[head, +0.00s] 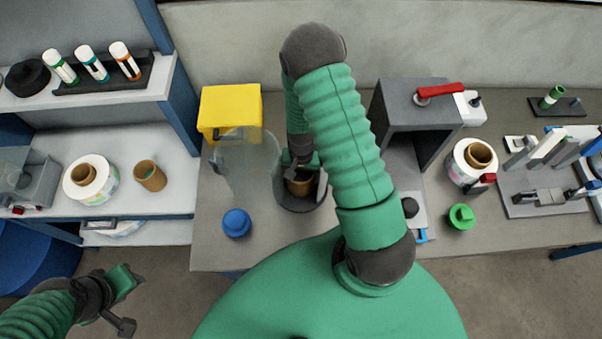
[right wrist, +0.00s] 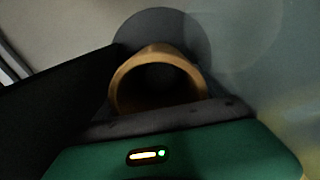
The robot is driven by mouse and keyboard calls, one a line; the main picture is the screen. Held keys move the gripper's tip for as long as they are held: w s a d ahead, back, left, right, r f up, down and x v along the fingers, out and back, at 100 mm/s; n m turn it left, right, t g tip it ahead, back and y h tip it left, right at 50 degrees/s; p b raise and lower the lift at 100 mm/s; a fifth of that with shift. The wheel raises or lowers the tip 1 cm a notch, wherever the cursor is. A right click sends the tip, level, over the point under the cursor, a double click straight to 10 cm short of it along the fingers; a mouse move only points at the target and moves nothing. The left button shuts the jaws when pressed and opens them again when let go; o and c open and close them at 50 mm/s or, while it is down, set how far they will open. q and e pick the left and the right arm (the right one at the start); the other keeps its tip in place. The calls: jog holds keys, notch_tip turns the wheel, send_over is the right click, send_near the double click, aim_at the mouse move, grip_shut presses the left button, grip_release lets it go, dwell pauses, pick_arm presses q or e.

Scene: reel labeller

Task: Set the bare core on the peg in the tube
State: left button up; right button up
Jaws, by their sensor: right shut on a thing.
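The bare core (head: 299,186), a short brown cardboard ring, is held by my right gripper (head: 300,172) at the dark round tube (head: 303,205) on the bench. In the right wrist view the core (right wrist: 158,82) shows its open end, close to the dark finger pad, with a dark grey round surface (right wrist: 170,25) behind it. The peg is hidden, so I cannot tell whether the core is around it. My left gripper (head: 124,301) is at the lower left, over the floor, with its fingers apart and empty.
A clear curved cover (head: 245,170) stands left of the tube, below a yellow box (head: 230,108). A blue knob (head: 236,223) is in front. A grey labeller housing (head: 412,105) stands right. Another brown core (head: 150,176) and a reel (head: 90,183) sit on the left shelf.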

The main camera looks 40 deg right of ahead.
jog(key=shift+f, duration=0.15)
jog(key=o, duration=1.6)
jog(key=shift+o, duration=0.2)
notch_tip(320, 180, up, 17)
jog(key=b, duration=0.1)
jog(key=shift+f, duration=0.1)
